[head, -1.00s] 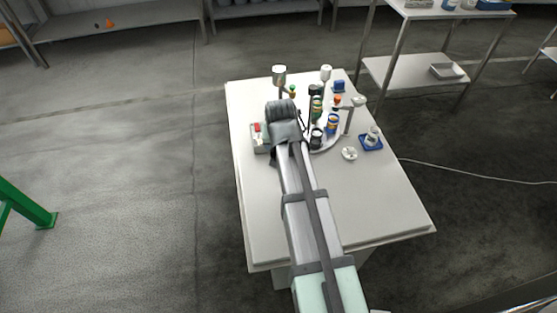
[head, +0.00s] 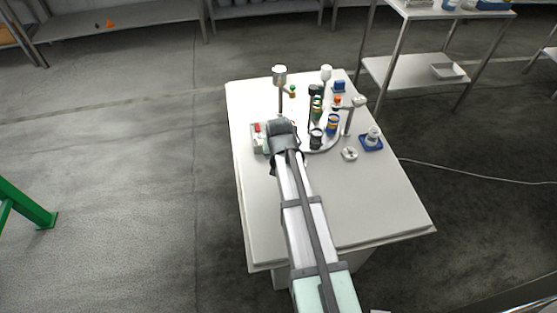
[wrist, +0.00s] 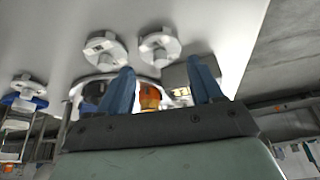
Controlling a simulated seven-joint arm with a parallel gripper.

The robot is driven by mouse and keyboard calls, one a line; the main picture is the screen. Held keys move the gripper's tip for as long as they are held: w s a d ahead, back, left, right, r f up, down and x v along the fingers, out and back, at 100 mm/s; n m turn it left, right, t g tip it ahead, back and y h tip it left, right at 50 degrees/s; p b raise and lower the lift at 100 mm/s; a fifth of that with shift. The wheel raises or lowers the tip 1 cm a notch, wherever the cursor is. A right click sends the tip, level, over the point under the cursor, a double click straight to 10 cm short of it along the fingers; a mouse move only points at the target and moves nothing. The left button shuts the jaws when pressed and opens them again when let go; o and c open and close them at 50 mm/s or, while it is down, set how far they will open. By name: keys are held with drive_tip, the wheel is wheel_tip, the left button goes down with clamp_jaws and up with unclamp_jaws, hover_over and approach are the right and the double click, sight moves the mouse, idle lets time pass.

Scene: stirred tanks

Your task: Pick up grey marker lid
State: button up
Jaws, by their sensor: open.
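My gripper (wrist: 162,68) shows in the wrist view as two blue fingers spread apart, with nothing held between the tips. In the head view its fingers are hidden by my own wrist, above the left-middle of the white table (head: 270,215). I cannot pick out a grey marker lid for certain in either view.
A round tray with several coloured bottles (head: 332,124) stands right of my wrist. Tall white-topped posts (head: 280,76) rise at the back. A grey box with a red part (head: 257,138) is at left. A white disc (head: 349,154) and blue dish (head: 371,143) lie right. The table's front is clear.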

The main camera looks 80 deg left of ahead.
drive_tip(key=x, duration=0.4)
drive_tip(key=shift+s+d, duration=0.1)
drive_tip(key=shift+c, duration=0.4)
drive_tip(key=c, duration=0.6)
